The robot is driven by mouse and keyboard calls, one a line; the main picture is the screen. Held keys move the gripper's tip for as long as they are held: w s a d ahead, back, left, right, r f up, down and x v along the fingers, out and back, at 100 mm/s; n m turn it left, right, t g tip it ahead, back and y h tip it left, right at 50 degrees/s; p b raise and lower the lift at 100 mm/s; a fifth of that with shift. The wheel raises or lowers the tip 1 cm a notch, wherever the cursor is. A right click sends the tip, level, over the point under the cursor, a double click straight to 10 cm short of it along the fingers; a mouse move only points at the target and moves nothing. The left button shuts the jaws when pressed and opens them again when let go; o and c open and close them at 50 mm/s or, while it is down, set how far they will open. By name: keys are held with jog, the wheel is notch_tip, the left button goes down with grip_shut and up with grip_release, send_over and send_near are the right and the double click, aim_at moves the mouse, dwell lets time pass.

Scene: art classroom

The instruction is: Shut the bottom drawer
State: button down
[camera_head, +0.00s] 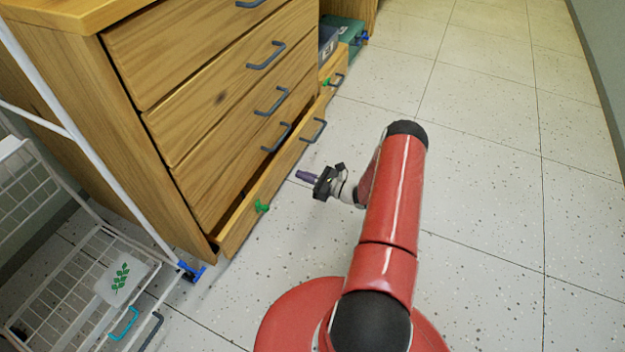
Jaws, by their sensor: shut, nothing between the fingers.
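A wooden chest of drawers (215,90) stands at the upper left. Its bottom drawer (245,213) sticks out a little from the chest, with a dark gap behind its front. The drawer front has a grey handle (314,130) and a green knob-like piece (262,207) near its left end. The drawers above it look flush. My gripper (306,176) is low in front of the bottom drawer, shut and empty, pointing left toward the drawer front. A strip of floor shows between it and the drawer, so they look apart.
A white wire rack (75,290) stands at the lower left, beside the chest, with a leaf-marked white piece (118,280) and blue clips. Dark and green boxes (343,40) stand beyond the chest. The tiled floor (490,130) to the right is clear up to the wall.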

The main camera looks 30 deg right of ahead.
aim_at(275, 165)
jog(key=x, duration=0.7)
jog(key=shift+w+a+b, duration=0.2)
jog(key=shift+b, duration=0.1)
